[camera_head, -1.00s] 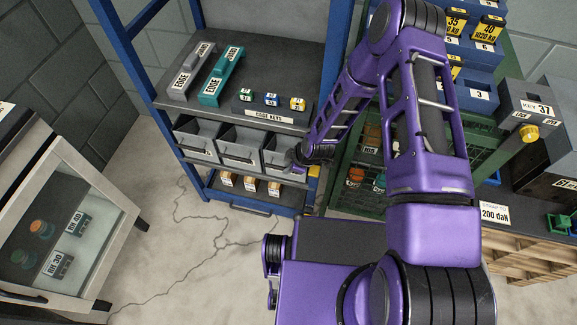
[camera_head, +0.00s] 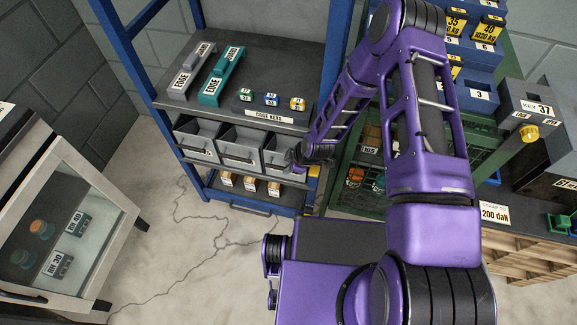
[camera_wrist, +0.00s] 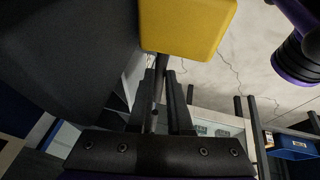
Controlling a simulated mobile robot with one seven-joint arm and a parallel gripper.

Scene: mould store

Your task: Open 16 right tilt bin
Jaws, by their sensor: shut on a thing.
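Three grey tilt bins sit in a row under the top shelf of the blue rack in the head view. The right tilt bin (camera_head: 277,150) is at the row's right end, partly hidden by my wrist. Its top shows open, much like the left bin (camera_head: 196,139) and the middle bin (camera_head: 241,147). My gripper (camera_head: 297,157) is at the right bin's front. In the wrist view my gripper (camera_wrist: 161,80) is shut, with a thin dark bar between its fingers. It appears to be the right bin's handle; the contact is hidden in the head view.
A yellow block (camera_wrist: 188,28) is close above the fingers in the wrist view. Small boxes (camera_head: 250,184) stand on the shelf below the bins. A green crate stand (camera_head: 345,198) is right of the rack. A glass-front cabinet (camera_head: 75,225) stands left. Floor in front is clear.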

